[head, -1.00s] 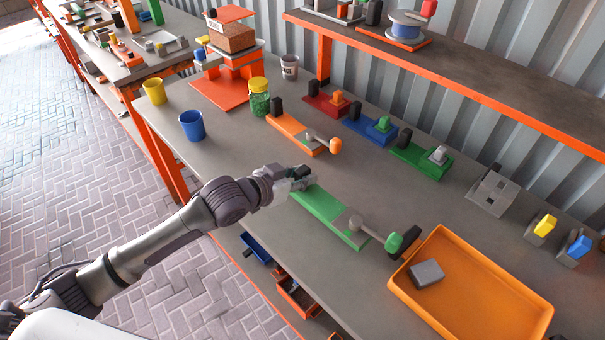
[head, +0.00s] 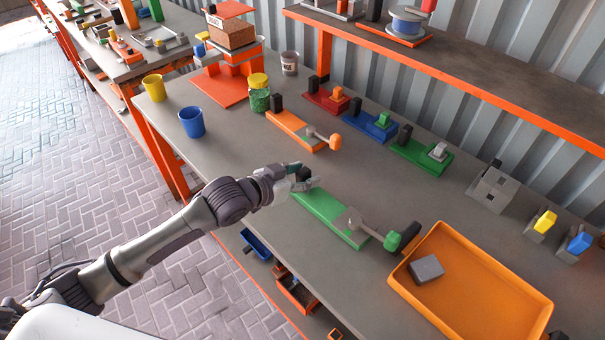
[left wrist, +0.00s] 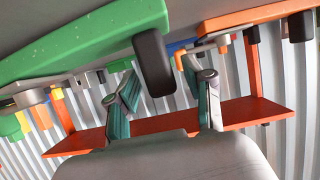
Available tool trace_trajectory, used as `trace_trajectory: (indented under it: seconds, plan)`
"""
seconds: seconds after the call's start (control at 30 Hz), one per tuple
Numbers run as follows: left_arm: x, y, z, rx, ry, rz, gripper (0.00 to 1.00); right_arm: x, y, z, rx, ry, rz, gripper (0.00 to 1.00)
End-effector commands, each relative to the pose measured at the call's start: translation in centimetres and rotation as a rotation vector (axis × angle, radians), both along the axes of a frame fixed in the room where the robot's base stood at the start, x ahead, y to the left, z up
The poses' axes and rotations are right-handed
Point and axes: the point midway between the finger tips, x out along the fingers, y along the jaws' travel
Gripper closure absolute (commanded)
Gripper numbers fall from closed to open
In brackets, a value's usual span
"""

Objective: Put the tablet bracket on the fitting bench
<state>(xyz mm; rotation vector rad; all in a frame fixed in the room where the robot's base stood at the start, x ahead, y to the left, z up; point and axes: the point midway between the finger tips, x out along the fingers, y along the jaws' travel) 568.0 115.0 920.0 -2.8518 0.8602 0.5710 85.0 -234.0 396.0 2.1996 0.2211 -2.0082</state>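A black post (left wrist: 153,62) stands at that end. In the left wrist view my open left gripper (left wrist: 160,72) has one finger on either side of the post, with gaps showing. I cannot tell for certain which thing is the tablet bracket; a grey angled block (head: 492,191) stands toward the back right. The fitting bench is not clearly identifiable. My right gripper is not in view.
An orange tray (head: 520,290) with a grey block (head: 426,269) lies at right. Orange, red, blue and green lever plates line the back. Blue (head: 191,122) and yellow (head: 153,88) cups stand at left. A shelf (head: 470,70) overhangs the back. Another bench (head: 125,70) stands far left.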

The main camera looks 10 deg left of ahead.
Motion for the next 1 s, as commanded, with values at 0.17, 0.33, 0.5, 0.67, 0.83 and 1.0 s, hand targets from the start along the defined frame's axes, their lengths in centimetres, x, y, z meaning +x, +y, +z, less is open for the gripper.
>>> trace_trajectory:
  seconds: [0.17,0.33,0.5,0.67,0.83,1.0]
  plan:
    - [0.0,0.0,0.4,0.0,-0.002,0.0,0.48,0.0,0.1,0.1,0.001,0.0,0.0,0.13]
    - [-1.0,0.7,1.6,0.002,0.0,0.001,0.48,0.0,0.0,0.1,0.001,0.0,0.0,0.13]
    - [-4.0,2.7,2.9,0.004,0.001,0.0,0.48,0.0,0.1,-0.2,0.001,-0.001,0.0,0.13]
    - [-6.6,4.5,4.3,0.004,0.002,-0.001,0.48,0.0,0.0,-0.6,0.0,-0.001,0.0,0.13]
    - [-8.5,5.7,5.3,0.002,0.0,0.001,0.48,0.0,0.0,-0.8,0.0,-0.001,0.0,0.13]
    - [-9.2,6.1,5.8,0.0,0.0,0.0,0.48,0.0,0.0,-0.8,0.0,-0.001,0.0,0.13]
